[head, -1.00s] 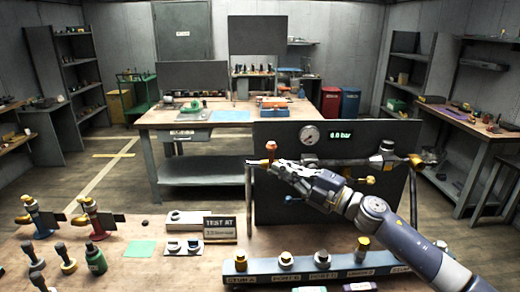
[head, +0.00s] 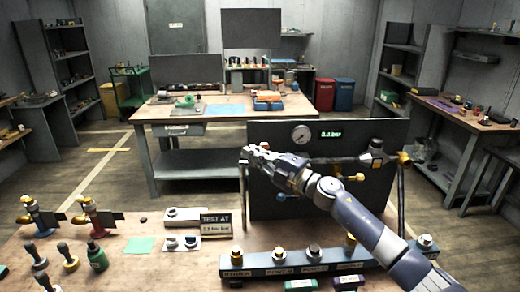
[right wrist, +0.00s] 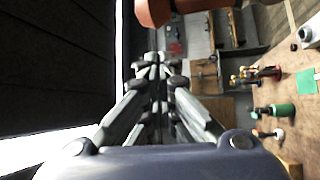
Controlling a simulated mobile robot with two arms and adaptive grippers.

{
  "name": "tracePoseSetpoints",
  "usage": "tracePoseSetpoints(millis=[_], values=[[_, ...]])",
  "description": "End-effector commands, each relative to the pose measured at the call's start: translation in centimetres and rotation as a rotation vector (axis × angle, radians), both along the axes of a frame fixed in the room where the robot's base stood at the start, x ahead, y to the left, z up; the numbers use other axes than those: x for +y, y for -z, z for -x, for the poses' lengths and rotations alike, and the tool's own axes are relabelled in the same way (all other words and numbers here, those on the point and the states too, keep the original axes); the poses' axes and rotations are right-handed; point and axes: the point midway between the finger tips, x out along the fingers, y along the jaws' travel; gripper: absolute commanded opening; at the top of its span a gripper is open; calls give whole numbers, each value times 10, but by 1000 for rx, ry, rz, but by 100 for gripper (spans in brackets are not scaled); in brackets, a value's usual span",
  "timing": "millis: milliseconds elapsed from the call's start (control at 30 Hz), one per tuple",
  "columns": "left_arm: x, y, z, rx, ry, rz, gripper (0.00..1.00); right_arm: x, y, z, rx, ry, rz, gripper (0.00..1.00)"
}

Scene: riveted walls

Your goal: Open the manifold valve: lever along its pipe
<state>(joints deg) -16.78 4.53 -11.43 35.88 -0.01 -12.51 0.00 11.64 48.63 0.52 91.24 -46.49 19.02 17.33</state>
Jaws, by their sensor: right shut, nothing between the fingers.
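A dark upright panel (head: 300,210) stands beyond the near bench and carries a grey horizontal pipe with fittings (head: 376,150). A small yellow-ended handle (head: 355,177) sticks out below the pipe; I cannot tell how it lies relative to the pipe. My right gripper (head: 250,152) is shut and empty at the panel's left end, where it and my arm hide the left pipe fittings. In the right wrist view the closed fingers (right wrist: 155,75) have nothing between them, and a red-brown part (right wrist: 153,12) is close by at the top. My left gripper is out of view.
A round gauge (head: 301,134) and a green display (head: 330,134) reading about 0.0 bar are on the panel. A workbench (head: 160,118) stands behind.

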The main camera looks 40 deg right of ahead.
Motion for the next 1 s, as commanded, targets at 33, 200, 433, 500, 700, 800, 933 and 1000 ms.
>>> tracePoseSetpoints(millis=[33, 200, 433, 500, 700, 800, 933, 1000], values=[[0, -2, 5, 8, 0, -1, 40, -6, 1, 0, 2, 0, -4, 0], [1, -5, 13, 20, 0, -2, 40, -19, 4, 0, 0, -2, -1, 0], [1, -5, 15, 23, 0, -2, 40, -23, 6, 0, 1, -3, -1, 0], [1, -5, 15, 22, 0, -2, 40, -22, 6, 0, 1, -3, 0, 0], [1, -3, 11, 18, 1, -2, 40, -23, 6, 0, -1, -3, -4, 0], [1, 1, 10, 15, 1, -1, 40, -24, 7, 1, -9, -3, -15, 0], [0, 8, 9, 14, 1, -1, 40, -26, 7, 2, -25, -3, -41, 0], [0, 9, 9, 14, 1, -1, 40, -26, 6, 3, -29, -4, -47, 0]])
